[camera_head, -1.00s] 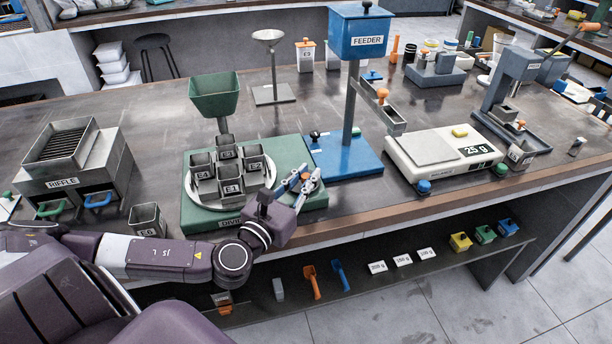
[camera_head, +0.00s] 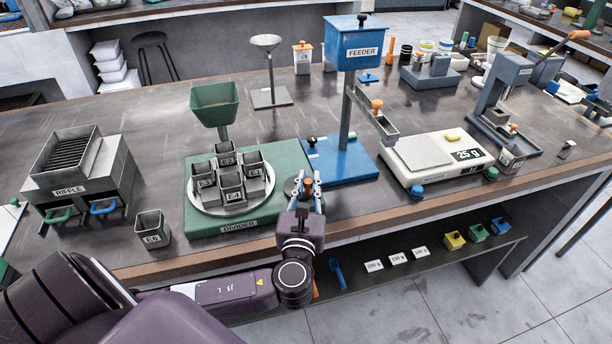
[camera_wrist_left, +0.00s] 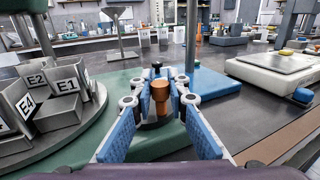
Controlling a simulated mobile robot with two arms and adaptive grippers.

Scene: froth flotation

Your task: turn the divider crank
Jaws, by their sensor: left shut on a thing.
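The divider (camera_head: 285,158) is a green base with a hopper and a round turntable (camera_head: 197,199) holding metal cups marked E1 to E4. Cup E4 (camera_head: 231,190) is at the front, E2 (camera_head: 226,150) at the back. The crank, with its orange-brown knob (camera_head: 308,181), is at the base's right front corner. My left gripper (camera_head: 305,187) is shut on this knob. In the left wrist view, the knob (camera_wrist_left: 160,92) stands upright between the blue finger pads. The fingers hide part of the crank. My right gripper is not in view.
The blue feeder (camera_head: 338,165) stands just right of the crank, its post behind my gripper. The balance (camera_head: 420,152) is further right. Cup E6 (camera_head: 152,229) and the riffle (camera_head: 72,190) stand left. The bench's front edge is under my arm.

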